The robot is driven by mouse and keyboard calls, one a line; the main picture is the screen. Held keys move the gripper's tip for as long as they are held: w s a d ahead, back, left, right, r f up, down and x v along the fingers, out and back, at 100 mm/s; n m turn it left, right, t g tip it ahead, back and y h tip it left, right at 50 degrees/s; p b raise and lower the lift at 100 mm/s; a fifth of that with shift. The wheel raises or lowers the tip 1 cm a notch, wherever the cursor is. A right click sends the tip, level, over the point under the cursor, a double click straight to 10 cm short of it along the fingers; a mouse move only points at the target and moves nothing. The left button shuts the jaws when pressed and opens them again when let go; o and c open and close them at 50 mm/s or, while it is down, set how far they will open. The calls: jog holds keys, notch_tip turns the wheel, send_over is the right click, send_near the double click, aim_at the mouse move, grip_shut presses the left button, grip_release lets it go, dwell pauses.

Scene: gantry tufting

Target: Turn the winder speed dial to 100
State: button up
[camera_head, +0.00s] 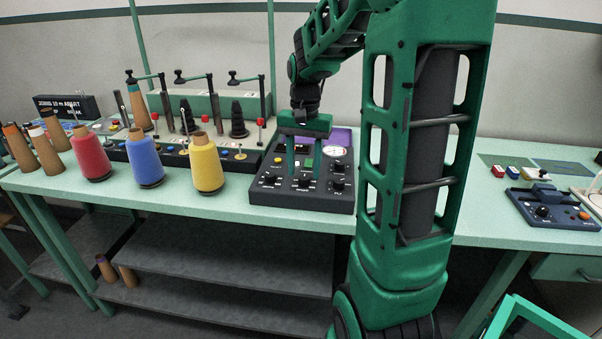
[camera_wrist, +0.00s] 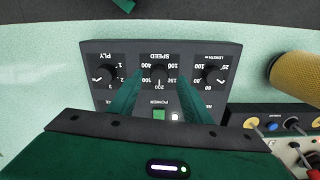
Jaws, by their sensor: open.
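The winder control box (camera_head: 300,203) is a dark panel on the table. In the wrist view it appears upside down, with black dials marked PLY, SPEED and LENGTH. The SPEED dial (camera_wrist: 159,74) is the middle one; its light mark appears to point toward 200, though it is small. The 100 mark (camera_wrist: 173,65) is at its upper right in that view. My gripper (camera_head: 303,180) points down over the box, and in the wrist view (camera_wrist: 160,77) its green fingers are apart, one on each side of the SPEED dial. I cannot tell whether they touch it.
The PLY dial (camera_wrist: 104,74) and LENGTH dial (camera_wrist: 212,74) flank the SPEED dial closely. A green POWER button (camera_wrist: 159,114) lies between the fingers. Red (camera_head: 90,155), blue (camera_head: 145,163) and yellow (camera_head: 206,165) cones stand left of the box.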

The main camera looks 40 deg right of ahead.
jog(key=shift+f, duration=0.95)
jog(key=c, duration=1)
jog(key=shift+c, duration=0.2)
